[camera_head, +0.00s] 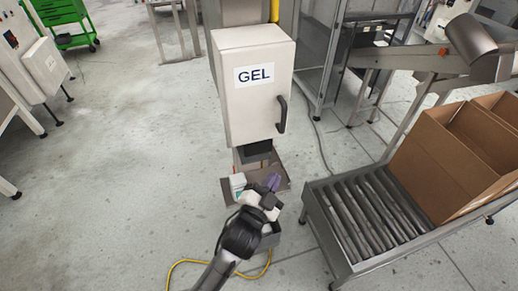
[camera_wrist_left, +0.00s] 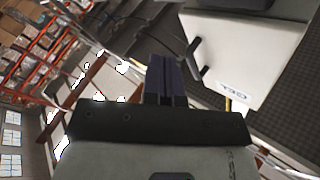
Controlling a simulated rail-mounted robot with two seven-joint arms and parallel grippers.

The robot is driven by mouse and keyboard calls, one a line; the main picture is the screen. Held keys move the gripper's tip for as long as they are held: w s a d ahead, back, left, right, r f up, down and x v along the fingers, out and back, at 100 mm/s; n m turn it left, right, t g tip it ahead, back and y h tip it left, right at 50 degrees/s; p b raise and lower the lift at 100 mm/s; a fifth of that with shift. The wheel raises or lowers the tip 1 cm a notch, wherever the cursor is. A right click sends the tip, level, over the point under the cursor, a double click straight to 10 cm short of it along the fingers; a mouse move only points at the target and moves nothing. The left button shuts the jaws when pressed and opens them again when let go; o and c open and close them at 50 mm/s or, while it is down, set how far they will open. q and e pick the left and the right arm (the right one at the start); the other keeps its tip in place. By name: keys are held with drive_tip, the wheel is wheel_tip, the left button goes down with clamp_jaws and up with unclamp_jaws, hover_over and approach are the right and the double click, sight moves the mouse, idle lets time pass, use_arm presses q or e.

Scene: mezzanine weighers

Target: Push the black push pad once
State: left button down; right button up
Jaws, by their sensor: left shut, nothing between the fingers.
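The black push pad (camera_head: 256,149) sits under the white dispenser box marked GEL (camera_head: 252,95). My left gripper (camera_head: 273,181) is below the pad and slightly to its right in the head view, apart from it in the picture. Its fingers are shut with nothing between them. In the left wrist view the shut fingers (camera_wrist_left: 164,78) point up the picture, and the GEL box (camera_wrist_left: 250,50) appears upside down to their right. A dark part at that view's top edge may be the pad; I cannot tell. My right gripper is not in view.
A small white container (camera_head: 238,182) stands on the tray (camera_head: 229,196) under the dispenser, left of my gripper. A roller conveyor (camera_head: 372,222) with open cardboard boxes (camera_head: 447,165) stands to the right. A yellow cable (camera_head: 187,262) lies on the floor.

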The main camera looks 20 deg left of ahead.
sight(270, 144)
use_arm(q)
drive_tip(key=w+a, duration=0.5)
drive_tip(key=shift+w+a, duration=0.15)
drive_tip(key=shift+w, duration=0.25)
idle(0.8)
idle(0.9)
drive_tip(key=shift+w+a, duration=0.2)
drive_tip(key=shift+w, duration=0.05)
idle(0.3)
